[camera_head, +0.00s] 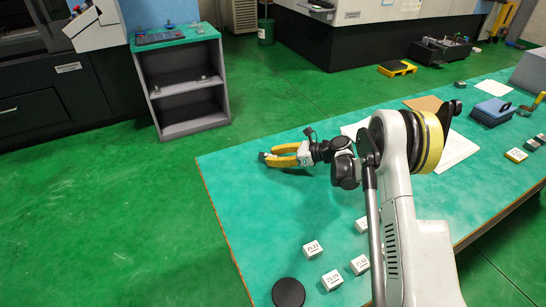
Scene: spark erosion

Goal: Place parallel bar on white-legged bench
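My gripper (264,157) has yellow fingers and reaches left over the far left part of a teal-topped bench (240,210). Dark material shows at the fingertips. It is too small to tell whether this is the finger pads or a held piece, or whether the fingers are open or shut. I cannot pick out a parallel bar for certain. The bench's legs are hidden, so I cannot tell whether they are white.
Several white labelled blocks (312,249) and a black disc (288,292) lie near the bench's front. Paper sheets, a blue box (492,112) and small blocks lie to the right. A grey shelf unit (183,85) stands apart behind. The bench's left end is clear.

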